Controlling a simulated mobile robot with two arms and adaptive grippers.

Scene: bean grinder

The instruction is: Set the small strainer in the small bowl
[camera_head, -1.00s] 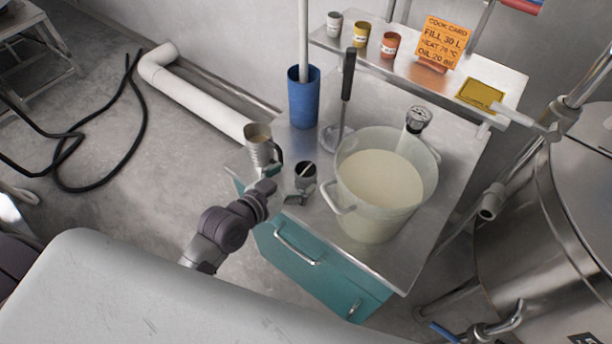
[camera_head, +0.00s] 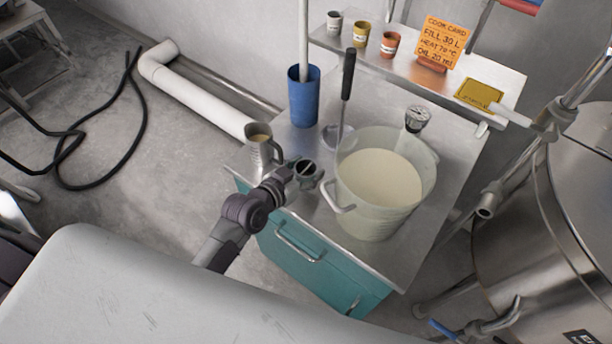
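No separate small strainer can be made out. My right gripper is not in view.
A large pale bucket (camera_head: 349,207) of cream liquid stands right of the gripper. A metal jug (camera_head: 262,150) stands close on the left. Table (camera_head: 386,262) has bare steel at front right.

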